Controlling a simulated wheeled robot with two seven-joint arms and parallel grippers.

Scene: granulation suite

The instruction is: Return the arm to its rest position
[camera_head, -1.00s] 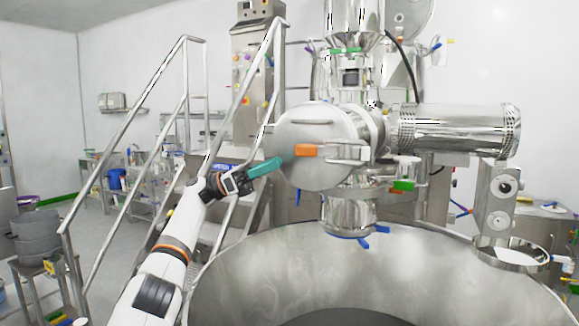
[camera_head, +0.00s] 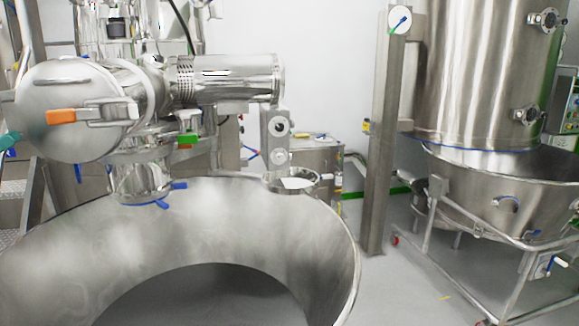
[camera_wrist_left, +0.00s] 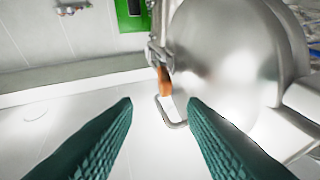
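My left gripper (camera_head: 9,142) shows only as a teal fingertip at the left edge of the head view. The rest of that arm is out of frame. In the left wrist view, the two teal fingers of the left gripper (camera_wrist_left: 160,104) are spread wide with nothing between them. The orange-gripped latch handle (camera_head: 62,116) on the round steel door (camera_head: 62,85) is to the right of the fingertip, with a gap. The orange grip also shows beyond the fingers in the wrist view (camera_wrist_left: 164,83). My right gripper is not in view.
A large open steel bowl (camera_head: 230,215) fills the lower left of the head view. A horizontal steel cylinder (camera_head: 230,78) is above it. A tall steel vessel on a wheeled frame (camera_head: 480,80) stands at right, beside a steel post (camera_head: 383,140). Floor is clear between bowl and post.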

